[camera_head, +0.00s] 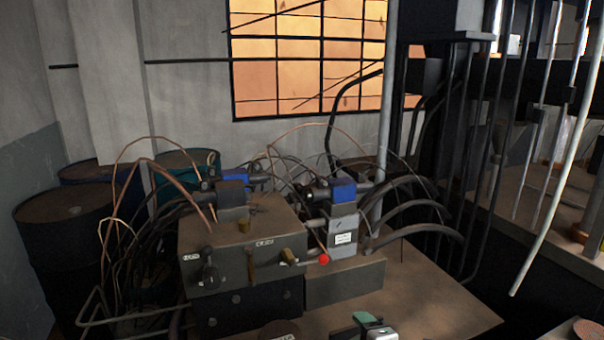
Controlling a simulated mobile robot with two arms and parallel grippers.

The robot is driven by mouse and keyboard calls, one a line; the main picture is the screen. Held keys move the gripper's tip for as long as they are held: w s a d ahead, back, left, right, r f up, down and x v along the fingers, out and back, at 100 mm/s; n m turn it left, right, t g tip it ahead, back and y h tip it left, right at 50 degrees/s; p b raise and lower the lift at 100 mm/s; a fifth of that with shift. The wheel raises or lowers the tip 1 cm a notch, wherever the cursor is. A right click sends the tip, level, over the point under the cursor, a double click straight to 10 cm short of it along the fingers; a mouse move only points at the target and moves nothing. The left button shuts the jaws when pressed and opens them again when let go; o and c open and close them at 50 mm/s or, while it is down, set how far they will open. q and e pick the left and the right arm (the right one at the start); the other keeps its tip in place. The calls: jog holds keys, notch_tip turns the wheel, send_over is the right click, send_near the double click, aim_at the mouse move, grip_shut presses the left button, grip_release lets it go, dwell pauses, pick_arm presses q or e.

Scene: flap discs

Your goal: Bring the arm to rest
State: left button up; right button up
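Neither of my grippers can be made out in the head view, and no arm shows clearly. A round reddish-brown disc (588,331) is cut off by the bottom right corner. A darker round disc-like thing (279,329) shows at the bottom edge, left of centre, also partly cut off. Right of it is a green, grey and white object (368,327), cut off by the bottom edge; I cannot tell what it is.
A grey hydraulic unit (240,245) with hoses, levers and a red knob (324,259) stands on a brown surface (425,290). Dark drums (65,250) stand at left. Dark pipes and a metal frame (455,140) rise at right. The brown surface is bare right of the unit.

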jog(key=s+d+f+m+g+h, duration=0.1)
jog(key=s+d+f+m+g, duration=0.2)
jog(key=s+m, duration=0.55)
jog(key=s+d+f+m+g+h, duration=0.2)
jog(key=s+f+m+g, duration=0.15)
jog(key=s, duration=0.95)
jog(key=s+d+f+m+g+h, duration=0.15)
jog(key=s+d+m+g, duration=0.35)
jog(key=s, duration=0.6)
notch_tip(320, 180, down, 27)
jog(key=s+a+b, duration=0.1)
jog(key=s+a, duration=0.1)
pick_arm(q)
jog(key=f, duration=0.1)
jog(key=f+b, duration=0.1)
jog(key=shift+s+a+f, duration=0.1)
jog(key=shift+a+f, duration=0.15)
jog(key=shift+f, duration=0.05)
pick_arm(e)
jog(key=s+d+f+g, duration=0.1)
jog(key=s+d+f, duration=0.1)
jog(key=s+f, duration=1.4)
notch_tip(320, 180, down, 2)
jog(key=shift+d+f+g, duration=0.15)
jog(key=shift+d+g, duration=0.2)
jog(key=shift+d, duration=0.05)
